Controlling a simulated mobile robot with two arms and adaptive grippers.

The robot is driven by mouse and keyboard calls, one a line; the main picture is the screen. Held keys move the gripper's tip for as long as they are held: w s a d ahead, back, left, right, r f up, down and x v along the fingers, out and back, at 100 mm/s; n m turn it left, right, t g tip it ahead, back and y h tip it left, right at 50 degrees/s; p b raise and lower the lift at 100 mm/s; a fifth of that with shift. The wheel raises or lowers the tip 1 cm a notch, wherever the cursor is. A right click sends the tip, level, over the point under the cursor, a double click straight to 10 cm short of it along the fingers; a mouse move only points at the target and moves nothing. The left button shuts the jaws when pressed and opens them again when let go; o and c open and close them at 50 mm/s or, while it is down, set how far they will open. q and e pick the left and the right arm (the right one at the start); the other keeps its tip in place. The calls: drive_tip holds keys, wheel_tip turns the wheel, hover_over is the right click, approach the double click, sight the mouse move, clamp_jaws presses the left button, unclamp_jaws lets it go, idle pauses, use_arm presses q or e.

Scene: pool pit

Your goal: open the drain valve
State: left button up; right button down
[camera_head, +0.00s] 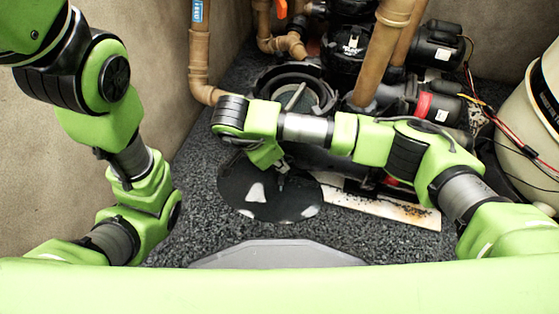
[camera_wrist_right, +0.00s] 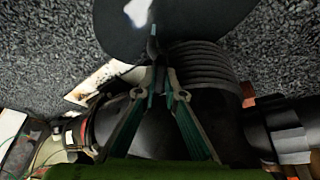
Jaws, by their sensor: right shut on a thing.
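My right gripper (camera_head: 281,182) reaches down in the middle of the head view, its tips at a round black lid (camera_head: 245,203) with white patches. In the right wrist view the gripper's fingers (camera_wrist_right: 157,80) come together at the edge of the lid (camera_wrist_right: 200,18); the exact grip point is hard to see. Whether the lid touches the gravel is unclear. An orange handle (camera_head: 281,8) sits on the brown pipes at the top; I cannot tell whether it is the drain valve. My left gripper is out of view.
An open round black housing (camera_head: 320,82) stands behind the right forearm. Brown pipes (camera_head: 382,48), black pumps (camera_head: 436,45) and loose wires crowd the back right. A stained pale board (camera_head: 405,212) lies on gravel. A cream tank (camera_head: 530,110) stands at right. Gravel (camera_head: 200,215) is clear at left.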

drive_tip(key=shift+d+r+n+t+p, duration=0.15)
drive_tip(key=shift+n+t+p, duration=0.35)
drive_tip(key=shift+n, duration=0.5)
drive_tip(key=shift+s+n+y+p, duration=0.15)
drive_tip(key=shift+n+y+p, duration=0.25)
drive_tip(key=shift+n, duration=0.4)
drive_tip(key=shift+s+d+f+n+t+y, duration=0.1)
drive_tip(key=shift+n+t+y, duration=0.25)
drive_tip(key=shift+n, duration=0.75)
drive_tip(key=shift+s+d+f+n+t+y, duration=0.15)
drive_tip(key=shift+n+y, duration=0.3)
drive_tip(key=shift+n, duration=0.65)
drive_tip(key=shift+a, duration=0.1)
drive_tip(key=c, duration=2.1)
unclamp_jaws()
drive_tip(key=shift+c, duration=0.2)
drive_tip(key=shift+w, duration=0.1)
drive_tip(key=shift+r, duration=0.15)
